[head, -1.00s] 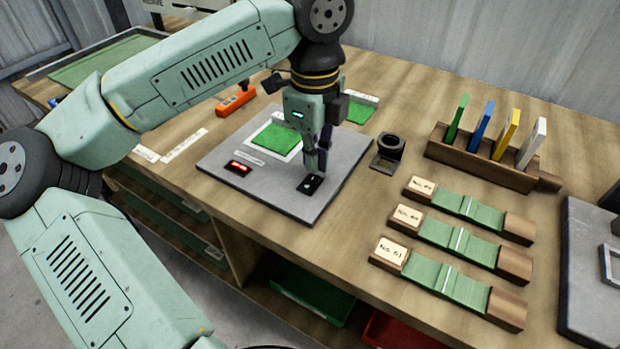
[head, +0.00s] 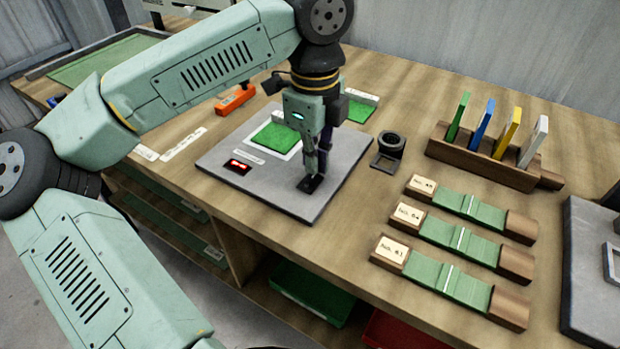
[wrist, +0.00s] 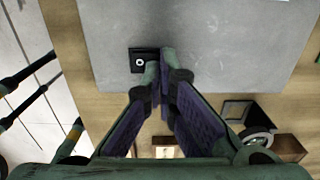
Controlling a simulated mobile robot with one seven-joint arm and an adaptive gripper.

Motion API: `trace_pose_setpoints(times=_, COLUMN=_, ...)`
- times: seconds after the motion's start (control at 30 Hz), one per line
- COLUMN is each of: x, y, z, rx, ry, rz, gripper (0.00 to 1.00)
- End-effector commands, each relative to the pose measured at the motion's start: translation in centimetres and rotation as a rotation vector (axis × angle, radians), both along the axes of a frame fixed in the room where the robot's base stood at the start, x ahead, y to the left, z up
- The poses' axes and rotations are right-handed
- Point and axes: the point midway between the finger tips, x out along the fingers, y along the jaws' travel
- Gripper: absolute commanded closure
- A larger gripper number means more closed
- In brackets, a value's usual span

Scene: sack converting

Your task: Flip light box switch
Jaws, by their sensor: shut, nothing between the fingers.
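The light box (head: 225,158) is a flat grey slab on the wooden bench, with a white panel bearing a green piece (head: 272,138) and a small red-lit display (head: 238,166). Its switch is a small black plate (head: 312,186) near the front right corner. In the wrist view the switch (wrist: 137,62) shows a white ring mark. My gripper (head: 310,176) is shut and empty, pointing down with its fingertips at the switch. In the wrist view the fingertips (wrist: 159,66) overlap the plate's right edge. I cannot tell whether they touch it.
A black loupe stand (head: 389,150) stands right of the box. A wooden rack (head: 480,165) holds coloured tags. Several green sample strips (head: 467,242) on wooden blocks lie at the right. An orange tool (head: 236,99) lies behind the box. Bare bench separates the box from the strips.

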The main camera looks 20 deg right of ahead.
Motion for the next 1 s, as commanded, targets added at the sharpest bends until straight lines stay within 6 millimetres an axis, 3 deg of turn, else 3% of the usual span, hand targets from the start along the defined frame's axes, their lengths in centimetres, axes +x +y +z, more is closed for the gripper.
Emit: trace_pose_setpoints(times=1.0, x=0.0, y=0.0, z=-1.6, rx=0.000, ry=0.000, rz=0.000, gripper=1.00)
